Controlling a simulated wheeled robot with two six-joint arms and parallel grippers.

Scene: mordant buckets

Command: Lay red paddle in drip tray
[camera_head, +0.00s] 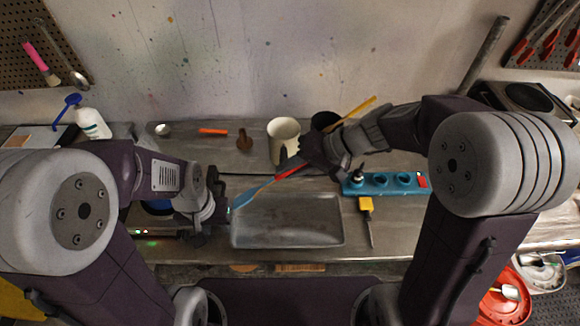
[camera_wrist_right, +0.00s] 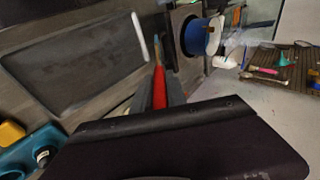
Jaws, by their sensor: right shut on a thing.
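The red paddle (camera_head: 291,168) has a red shaft and a blue flat end (camera_head: 252,194). My right gripper (camera_head: 312,158) is shut on it and holds it slanted, with the blue end down to the left over the tray's back left corner. Its red part also shows in the right wrist view (camera_wrist_right: 159,88). The grey drip tray (camera_head: 290,238) is empty on the bench. It also shows in the right wrist view (camera_wrist_right: 75,62). My left gripper (camera_head: 222,209) is beside the tray's left end, close to the blue tip; its jaws are unclear.
A cream cup (camera_head: 283,142) and a dark cup (camera_head: 324,121) stand behind the tray, with a yellow stick (camera_head: 358,112) by the dark one. A blue rack (camera_head: 390,183) and a yellow-handled tool (camera_head: 366,207) lie right of the tray. A white bottle (camera_head: 92,124) stands at left.

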